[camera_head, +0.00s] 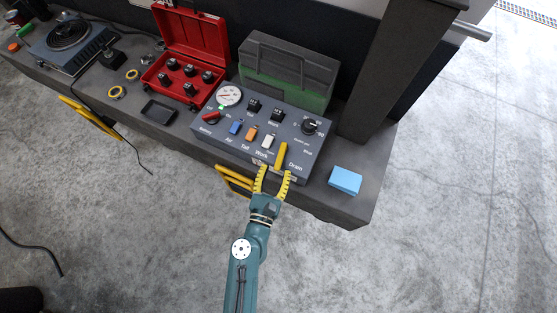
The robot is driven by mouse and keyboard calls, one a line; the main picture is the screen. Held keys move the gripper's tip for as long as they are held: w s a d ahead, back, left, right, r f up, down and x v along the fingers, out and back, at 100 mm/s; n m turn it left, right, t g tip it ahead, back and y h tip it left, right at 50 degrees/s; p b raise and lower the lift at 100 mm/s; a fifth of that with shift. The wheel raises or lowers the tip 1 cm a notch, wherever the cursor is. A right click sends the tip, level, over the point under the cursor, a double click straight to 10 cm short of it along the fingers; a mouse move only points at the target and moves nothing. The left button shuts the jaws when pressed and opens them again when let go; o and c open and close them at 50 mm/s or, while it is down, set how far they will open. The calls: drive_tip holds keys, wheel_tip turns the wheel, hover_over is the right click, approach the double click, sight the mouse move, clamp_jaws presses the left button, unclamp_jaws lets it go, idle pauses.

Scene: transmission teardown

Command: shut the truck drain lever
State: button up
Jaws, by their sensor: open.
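The drain lever (281,155) is a yellow bar on the right part of the dark control panel (310,148), beside the word "Drain". It stands out toward the panel's front edge. My gripper (275,170) is open at the panel's front edge, with its yellow fingers pointing at the panel. Its two fingertips sit just in front of the lever's lower end, one on each side. I cannot tell whether either finger touches the lever.
The panel also bears a gauge (230,95), a red lever (211,117), coloured switches and a knob (309,127). A blue block (345,180) lies to the right. An open red case (190,60) and a green-grey box (288,70) stand behind. Yellow handles (235,180) jut from the bench front.

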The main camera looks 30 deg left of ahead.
sight(278, 163)
drive_tip(key=w, duration=0.3)
drive_tip(key=shift+w+a, duration=0.1)
drive_tip(key=shift+a, duration=0.2)
clamp_jaws()
